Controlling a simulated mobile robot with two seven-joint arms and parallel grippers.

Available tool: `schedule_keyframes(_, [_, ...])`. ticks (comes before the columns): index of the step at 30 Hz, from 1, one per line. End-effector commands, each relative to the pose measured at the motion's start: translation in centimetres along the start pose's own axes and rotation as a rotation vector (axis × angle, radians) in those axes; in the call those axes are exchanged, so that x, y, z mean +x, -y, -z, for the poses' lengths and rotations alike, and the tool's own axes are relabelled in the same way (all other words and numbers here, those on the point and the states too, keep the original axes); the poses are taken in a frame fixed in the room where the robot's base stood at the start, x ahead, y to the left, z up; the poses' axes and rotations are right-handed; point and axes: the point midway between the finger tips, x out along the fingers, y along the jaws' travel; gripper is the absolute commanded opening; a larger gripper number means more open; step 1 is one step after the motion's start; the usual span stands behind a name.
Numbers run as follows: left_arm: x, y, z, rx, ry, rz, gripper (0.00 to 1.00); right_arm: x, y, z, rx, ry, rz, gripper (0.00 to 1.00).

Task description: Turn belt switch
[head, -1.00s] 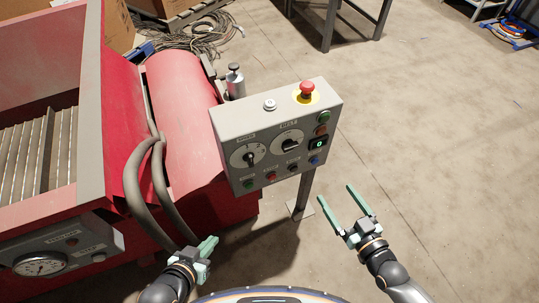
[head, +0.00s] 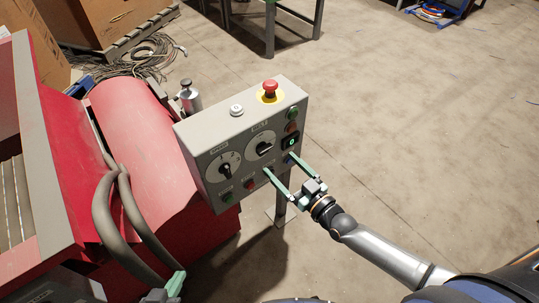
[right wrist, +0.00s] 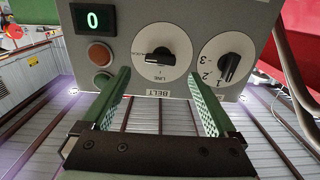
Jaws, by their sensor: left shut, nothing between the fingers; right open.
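The grey control box (head: 187,142) stands on a post beside the red machine. The belt switch (head: 264,148) is a black knob on a white round dial, the right-hand one of two dials. In the right wrist view the belt switch (right wrist: 158,60) appears upside down, its knob lying roughly across the dial, above the inverted BELT label (right wrist: 166,93). My right gripper (head: 279,163) is open, its green fingers just below the belt dial. In the right wrist view its fingers (right wrist: 158,80) straddle the dial's width, apart from the knob. My left gripper (head: 174,286) is shut and empty at the bottom edge.
The second dial (head: 224,168) sits to the left of the belt switch. A red emergency button (head: 270,88) and a white button (head: 236,110) are on top. The green display (head: 291,142) reads 0. Thick hoses (head: 112,205) hang on the left.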

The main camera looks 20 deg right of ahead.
Motion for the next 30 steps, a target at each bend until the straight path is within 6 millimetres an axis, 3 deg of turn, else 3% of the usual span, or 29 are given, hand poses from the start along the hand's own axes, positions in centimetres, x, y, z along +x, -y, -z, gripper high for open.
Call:
schedule_keyframes(3, [0.3,0.1,-0.3,-0.002,-0.003,0.002,0.00,2.4,0.0,-0.1,-0.001,-0.003,-0.001,0.93])
schedule_keyframes(9, [0.4,0.2,-0.9,-0.006,0.005,0.005,0.00,5.0,0.0,-0.1,-0.001,0.000,0.000,0.93])
schedule_keyframes(22, [0.3,0.3,-1.4,-0.007,0.012,0.008,0.00,5.9,0.0,0.0,0.000,0.001,0.000,0.93])
schedule_keyframes(30, [0.3,0.3,-1.2,-0.007,0.008,0.008,0.00,5.9,0.0,0.0,-0.001,0.001,0.000,0.64])
